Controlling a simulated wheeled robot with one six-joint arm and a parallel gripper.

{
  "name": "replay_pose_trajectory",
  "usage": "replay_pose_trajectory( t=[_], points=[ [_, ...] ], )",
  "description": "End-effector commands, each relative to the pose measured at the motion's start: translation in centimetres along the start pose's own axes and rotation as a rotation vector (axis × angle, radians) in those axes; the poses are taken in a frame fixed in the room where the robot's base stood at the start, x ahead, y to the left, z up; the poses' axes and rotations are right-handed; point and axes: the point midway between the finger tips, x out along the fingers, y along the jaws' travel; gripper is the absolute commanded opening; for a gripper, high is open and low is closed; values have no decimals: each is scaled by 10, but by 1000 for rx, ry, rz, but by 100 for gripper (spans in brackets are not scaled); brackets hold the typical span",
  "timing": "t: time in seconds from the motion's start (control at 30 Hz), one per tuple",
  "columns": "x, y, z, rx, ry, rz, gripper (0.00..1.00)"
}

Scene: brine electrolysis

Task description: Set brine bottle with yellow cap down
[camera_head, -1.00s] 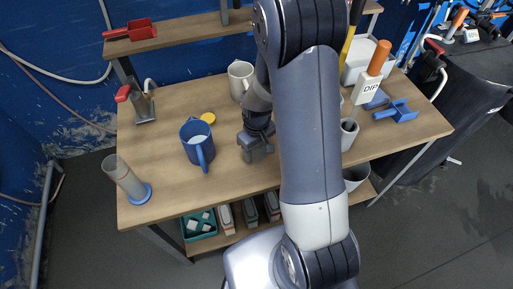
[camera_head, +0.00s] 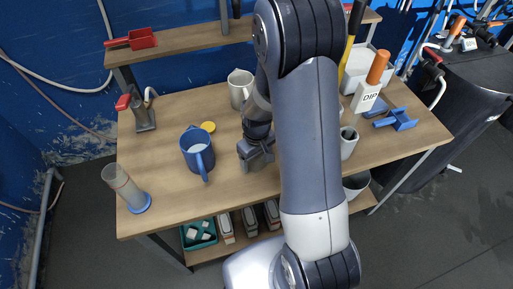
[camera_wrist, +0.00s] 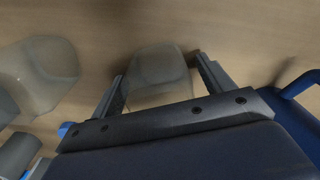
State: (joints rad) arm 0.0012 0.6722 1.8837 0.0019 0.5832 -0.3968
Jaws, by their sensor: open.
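In the wrist view a translucent, pale grey container (camera_wrist: 160,72) stands between my open fingers, with wood around it. It may be the brine bottle, but no yellow cap shows on it there. In the head view a flat yellow disc, like a cap (camera_head: 208,127), lies on the table (camera_head: 165,205) just behind the blue jug (camera_head: 197,152). My gripper (camera_head: 256,158) is low over the table, right of the blue jug; it also shows in the wrist view (camera_wrist: 158,66). My gripper and arm hide whatever is between the jaws in the head view.
A second translucent vessel (camera_wrist: 38,78) is close on the left in the wrist view. A white jug (camera_head: 240,88) stands behind my gripper and a grey cup (camera_head: 348,142) to its right. A cylinder with a blue base (camera_head: 126,188) is at the front left. The front middle of the table is clear.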

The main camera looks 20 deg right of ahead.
Motion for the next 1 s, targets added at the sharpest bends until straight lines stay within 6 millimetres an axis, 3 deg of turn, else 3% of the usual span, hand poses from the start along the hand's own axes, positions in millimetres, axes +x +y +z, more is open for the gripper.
replay_pose_trajectory(
  t=[0.6,0.8,1.0],
  points=[
    [-103,0,-1,0,5,2,76],
    [-119,0,0,0,2,1,76],
    [-121,0,0,0,0,0,76]
  ],
)
